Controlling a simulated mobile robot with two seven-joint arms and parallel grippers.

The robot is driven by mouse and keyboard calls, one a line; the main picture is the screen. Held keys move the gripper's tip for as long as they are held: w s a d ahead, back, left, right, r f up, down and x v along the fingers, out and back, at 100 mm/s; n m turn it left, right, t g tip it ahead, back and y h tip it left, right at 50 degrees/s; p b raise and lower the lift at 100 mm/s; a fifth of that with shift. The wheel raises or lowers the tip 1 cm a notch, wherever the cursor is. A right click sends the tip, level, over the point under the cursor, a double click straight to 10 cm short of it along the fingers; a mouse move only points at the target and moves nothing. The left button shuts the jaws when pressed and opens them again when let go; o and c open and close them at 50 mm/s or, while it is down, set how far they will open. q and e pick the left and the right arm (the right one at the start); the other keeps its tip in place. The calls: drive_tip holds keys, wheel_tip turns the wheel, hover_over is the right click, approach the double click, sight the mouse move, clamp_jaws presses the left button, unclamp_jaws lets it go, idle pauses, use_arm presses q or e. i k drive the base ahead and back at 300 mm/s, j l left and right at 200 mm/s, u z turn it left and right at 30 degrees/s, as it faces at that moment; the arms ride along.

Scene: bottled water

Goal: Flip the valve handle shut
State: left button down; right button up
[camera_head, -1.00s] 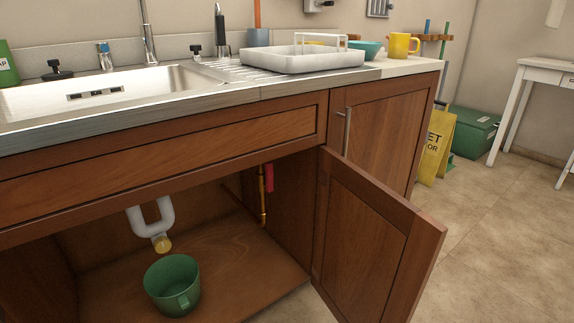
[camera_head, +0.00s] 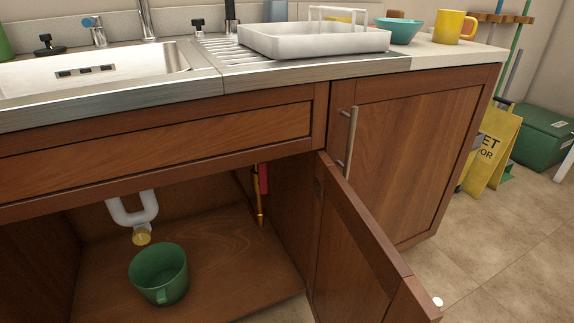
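Inside the open cabinet under the sink, a red valve handle (camera_head: 263,178) hangs upright beside a thin brass-coloured pipe (camera_head: 257,205) near the cabinet's right inner wall. The upper end of the handle is close under the cabinet frame, and its joint with the pipe is too small to make out. Neither of my grippers shows in the head view.
The open cabinet door (camera_head: 358,250) juts forward, right of the opening. A green bucket (camera_head: 160,275) stands on the cabinet floor below the white drain pipe (camera_head: 133,212). A dish tray (camera_head: 312,42) sits on the counter above. A yellow floor sign (camera_head: 490,150) stands at right.

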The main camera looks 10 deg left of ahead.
sight(262, 167)
drive_tip(key=i+l, duration=0.2)
drive_tip(key=l, duration=0.15)
drive_tip(key=i+l+u, duration=0.1)
drive_tip(key=i+l, duration=0.35)
drive_tip(key=l, duration=0.25)
drive_tip(key=i+l+u, duration=0.1)
drive_tip(key=l, duration=0.3)
drive_tip(key=i, duration=0.1)
